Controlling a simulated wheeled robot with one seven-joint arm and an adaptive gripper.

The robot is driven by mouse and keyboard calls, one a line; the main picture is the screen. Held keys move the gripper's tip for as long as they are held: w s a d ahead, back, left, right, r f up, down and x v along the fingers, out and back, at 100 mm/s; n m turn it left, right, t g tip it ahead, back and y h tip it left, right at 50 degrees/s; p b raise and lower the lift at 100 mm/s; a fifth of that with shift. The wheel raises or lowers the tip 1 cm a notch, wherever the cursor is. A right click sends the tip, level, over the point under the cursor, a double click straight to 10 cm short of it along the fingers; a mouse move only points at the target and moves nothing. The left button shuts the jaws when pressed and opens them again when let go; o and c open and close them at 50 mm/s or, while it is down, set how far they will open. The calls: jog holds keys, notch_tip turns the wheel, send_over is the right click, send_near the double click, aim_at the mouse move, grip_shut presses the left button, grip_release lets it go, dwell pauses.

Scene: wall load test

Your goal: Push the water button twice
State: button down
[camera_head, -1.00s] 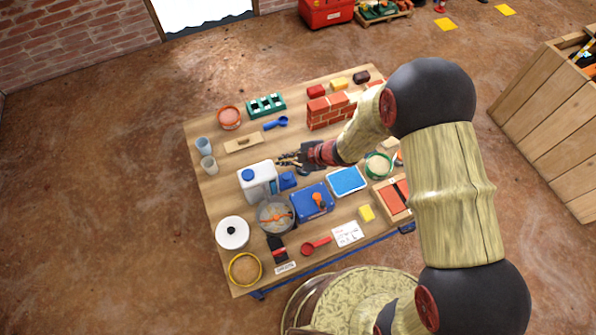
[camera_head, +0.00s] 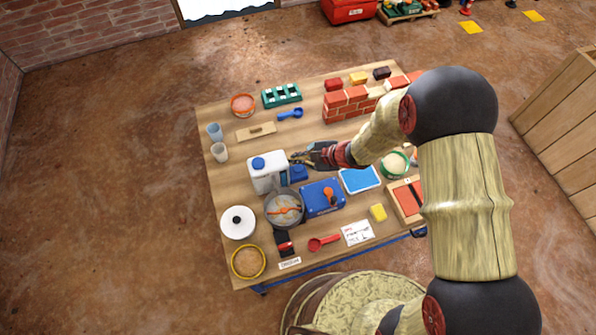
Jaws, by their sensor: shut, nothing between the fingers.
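A white water container (camera_head: 262,180) with a blue round cap stands upright on the left half of the wooden table. A small blue block-like part (camera_head: 299,173) sits close against its right side; I cannot tell if this is the water button. My gripper (camera_head: 297,159) is shut and empty. It reaches in from the right, with its fingertips just right of the container's top and above the blue part in the picture. Whether the fingertips touch either is too small to tell.
A mixing pot (camera_head: 285,222) stands in front of the container, beside a blue case (camera_head: 322,211). A brick wall (camera_head: 345,104) stands at the back right. A white lidded pot (camera_head: 238,236) stands front left.

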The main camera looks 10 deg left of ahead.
aim_at(297, 170)
jog(key=shift+f+b, duration=1.2)
jog(key=shift+f, duration=0.9)
jog(key=shift+f, duration=0.35)
jog(key=shift+f+b, duration=0.5)
jog(key=shift+f, duration=0.2)
dwell(0.6)
jog(key=shift+r, duration=0.1)
jog(key=shift+r+p, duration=1)
jog(key=shift+p, duration=0.05)
jog(key=shift+r, duration=0.1)
notch_tip(297, 170, up, 5)
jog(key=p, duration=0.4)
jog(key=shift+p, duration=0.4)
